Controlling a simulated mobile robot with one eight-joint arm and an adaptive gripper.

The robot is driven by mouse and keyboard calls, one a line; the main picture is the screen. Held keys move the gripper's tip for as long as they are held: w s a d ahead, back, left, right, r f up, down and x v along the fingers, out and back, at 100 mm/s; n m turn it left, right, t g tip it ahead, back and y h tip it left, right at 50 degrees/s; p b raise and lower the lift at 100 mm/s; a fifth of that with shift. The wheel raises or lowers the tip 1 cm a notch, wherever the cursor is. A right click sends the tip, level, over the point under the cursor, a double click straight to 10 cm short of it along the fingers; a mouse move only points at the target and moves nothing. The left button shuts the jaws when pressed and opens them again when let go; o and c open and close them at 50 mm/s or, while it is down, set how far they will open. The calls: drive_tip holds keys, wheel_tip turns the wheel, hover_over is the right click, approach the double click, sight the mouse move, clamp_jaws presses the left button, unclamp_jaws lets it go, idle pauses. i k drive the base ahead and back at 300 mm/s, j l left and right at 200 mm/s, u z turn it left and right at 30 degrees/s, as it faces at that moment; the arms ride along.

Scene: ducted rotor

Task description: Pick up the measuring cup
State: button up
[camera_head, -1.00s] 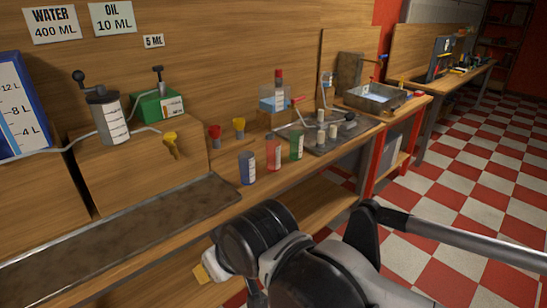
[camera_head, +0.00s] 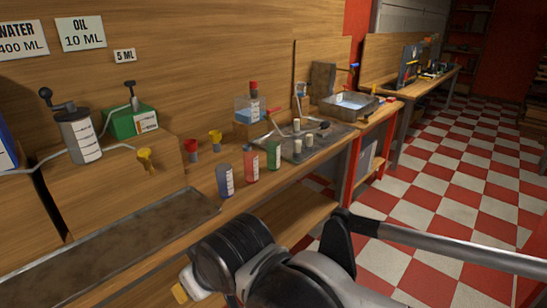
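Three small cups with white markings stand upright in a row near the front edge of the workbench: a blue cup (camera_head: 225,181), a red cup (camera_head: 251,166) and a green cup (camera_head: 274,154). I cannot tell which of them is the measuring cup. A grey canister with white scale marks and a crank (camera_head: 80,137) stands on a wooden box to the left. My arm's dark and grey links cross the lower part of the head view, in front of the bench and apart from the cups. My gripper's fingers do not show.
A metal tray (camera_head: 110,246) lies on the bench at front left. Red and yellow funnels (camera_head: 192,148) (camera_head: 215,139) stand behind the cups. A dark plate with small pale cylinders (camera_head: 325,138) lies to their right. The checkered floor (camera_head: 445,185) at right is clear.

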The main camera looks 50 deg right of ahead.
sight(251, 157)
drive_tip(key=i+j+z, duration=0.25)
drive_tip(key=j+z, duration=0.25)
drive_tip(key=j, duration=0.15)
drive_tip(key=i+j+z, duration=0.25)
drive_tip(key=i+j, duration=0.1)
drive_tip(key=i, duration=0.3)
